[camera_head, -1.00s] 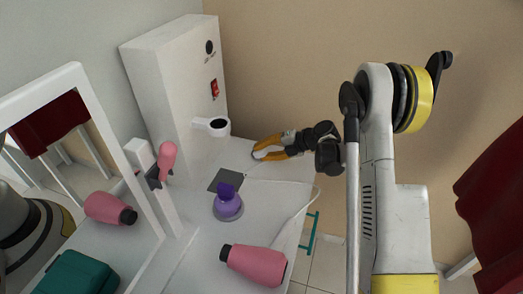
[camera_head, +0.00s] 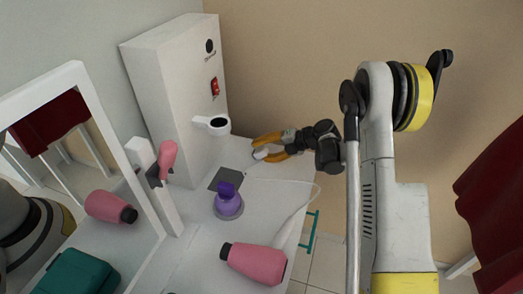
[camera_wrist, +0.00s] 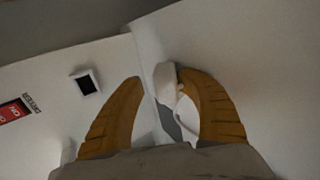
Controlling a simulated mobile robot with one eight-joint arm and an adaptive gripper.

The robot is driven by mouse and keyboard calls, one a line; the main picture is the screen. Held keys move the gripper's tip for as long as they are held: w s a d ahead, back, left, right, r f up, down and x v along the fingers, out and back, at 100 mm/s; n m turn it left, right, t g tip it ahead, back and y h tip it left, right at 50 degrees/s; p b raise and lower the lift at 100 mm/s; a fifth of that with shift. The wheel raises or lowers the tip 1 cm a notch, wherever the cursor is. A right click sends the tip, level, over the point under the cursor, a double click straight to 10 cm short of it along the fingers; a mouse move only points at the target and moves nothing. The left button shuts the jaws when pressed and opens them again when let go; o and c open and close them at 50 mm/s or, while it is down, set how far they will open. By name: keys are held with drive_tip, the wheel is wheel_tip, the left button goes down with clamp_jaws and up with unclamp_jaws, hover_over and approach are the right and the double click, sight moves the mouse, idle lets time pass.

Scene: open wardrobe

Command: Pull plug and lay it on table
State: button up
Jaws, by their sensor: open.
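The white plug (camera_head: 261,154) shows between the fingers of my gripper (camera_head: 257,149), low beside the wall box and over the white table (camera_head: 280,172). In the wrist view the plug (camera_wrist: 166,80) is close to the right finger, with a clear gap to the left finger. My gripper is open, with both orange fingers spread around the plug. I cannot tell whether the plug touches the right finger or rests fully on the tabletop. A white cord (camera_head: 296,215) runs over the table to the pink hair dryer (camera_head: 256,262).
A white-framed mirror (camera_head: 95,115) is at left.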

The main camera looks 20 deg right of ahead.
wheel_tip(320, 180, up, 7)
drive_tip(key=s+d+p, duration=0.2)
drive_tip(key=d+p, duration=0.1)
drive_tip(key=shift+p, duration=0.4)
drive_tip(key=shift+w+a, duration=0.1)
idle(0.4)
